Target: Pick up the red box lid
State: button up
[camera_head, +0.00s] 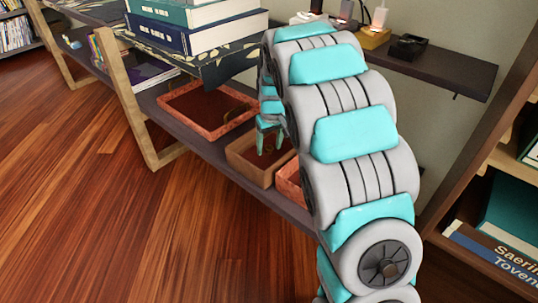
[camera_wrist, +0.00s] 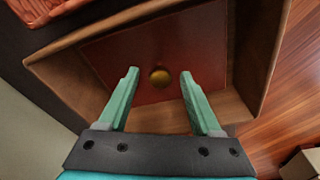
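A flat dark red lid (camera_wrist: 190,45) with a round brass knob (camera_wrist: 159,76) lies inside a brown wooden box (camera_wrist: 262,50) in the wrist view. My gripper (camera_wrist: 158,74) is open, with one teal finger on each side of the knob in this view. I see a gap on both sides and cannot tell the depth. In the head view my gripper (camera_head: 270,148) points down over the wooden box (camera_head: 247,170) on the low shelf. My arm and fingers hide much of the box and the lid there.
A reddish patterned tray (camera_head: 205,107) stands on the shelf left of the box. Another reddish box (camera_head: 290,182) is partly hidden behind my arm at right. Stacked books (camera_head: 198,38) sit on the upper shelf board, close left of my arm. The wooden floor in front is clear.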

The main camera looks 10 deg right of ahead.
grip_shut()
dwell(0.3)
jog(key=shift+r, duration=0.1)
dwell(0.4)
